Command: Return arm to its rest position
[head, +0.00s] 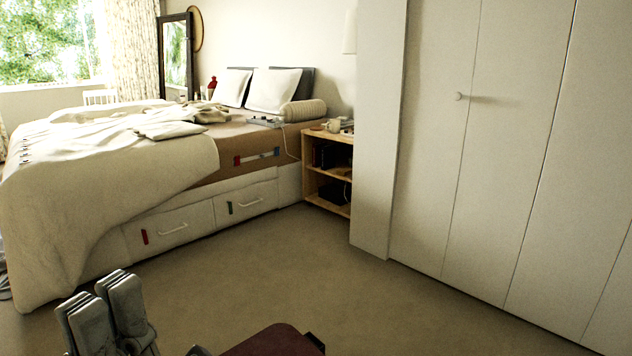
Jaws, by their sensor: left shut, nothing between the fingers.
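My left gripper (101,292) shows at the bottom left, its grey fingers pointing up and close together. It is shut with nothing held. A dark red suitcase (270,343) shows at the bottom edge, to the right of the gripper and apart from it. Only its top part is in view, with a dark piece at its right corner; the rest is cut off by the frame. My right gripper is not in view.
A bed (95,185) with cream bedding and white drawers (171,229) stands at the left. A wooden nightstand (330,170) stands beside it. White closet doors (480,140) fill the right side. The carpet (300,265) between them is clear.

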